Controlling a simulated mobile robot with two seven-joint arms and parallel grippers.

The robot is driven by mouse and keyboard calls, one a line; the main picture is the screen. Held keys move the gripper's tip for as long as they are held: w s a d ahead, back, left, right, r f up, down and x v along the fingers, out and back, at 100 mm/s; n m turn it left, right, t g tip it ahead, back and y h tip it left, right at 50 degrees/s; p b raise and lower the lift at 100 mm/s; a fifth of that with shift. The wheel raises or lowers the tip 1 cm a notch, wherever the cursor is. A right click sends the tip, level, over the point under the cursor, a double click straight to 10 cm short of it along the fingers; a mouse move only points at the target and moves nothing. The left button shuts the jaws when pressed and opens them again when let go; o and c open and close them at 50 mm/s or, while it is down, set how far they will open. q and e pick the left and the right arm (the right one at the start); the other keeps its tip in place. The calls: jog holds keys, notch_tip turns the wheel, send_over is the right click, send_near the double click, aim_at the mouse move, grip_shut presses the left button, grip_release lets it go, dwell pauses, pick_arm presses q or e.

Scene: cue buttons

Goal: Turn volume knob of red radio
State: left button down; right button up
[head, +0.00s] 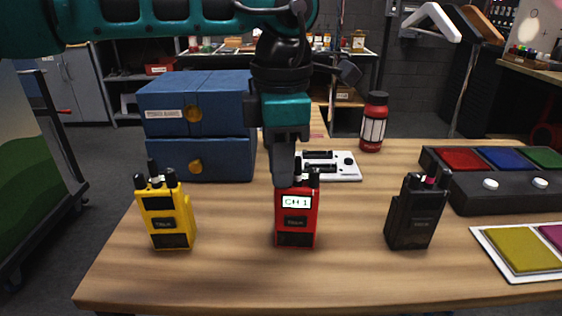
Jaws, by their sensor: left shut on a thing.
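The red radio (296,224) stands upright in the front middle of the wooden table. Its lit display reads "CH 1". My left gripper (285,181) comes down from above and is shut at the top of the red radio, on a knob there. The fingers hide most of that knob, so I cannot tell how far it is turned. My right gripper is not in view.
A yellow radio (166,214) stands to the left and a black radio (415,214) to the right. A blue drawer box (205,158), a white device (345,167) and a red bottle (374,122) stand behind. A dark button panel (481,199) and a colored-pad tray (498,271) are at right.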

pick_arm(q)
jog(key=c, duration=1.1)
grip_release()
notch_tip(320, 180, up, 13)
jog(key=p, duration=0.2)
jog(key=shift+s, duration=0.15)
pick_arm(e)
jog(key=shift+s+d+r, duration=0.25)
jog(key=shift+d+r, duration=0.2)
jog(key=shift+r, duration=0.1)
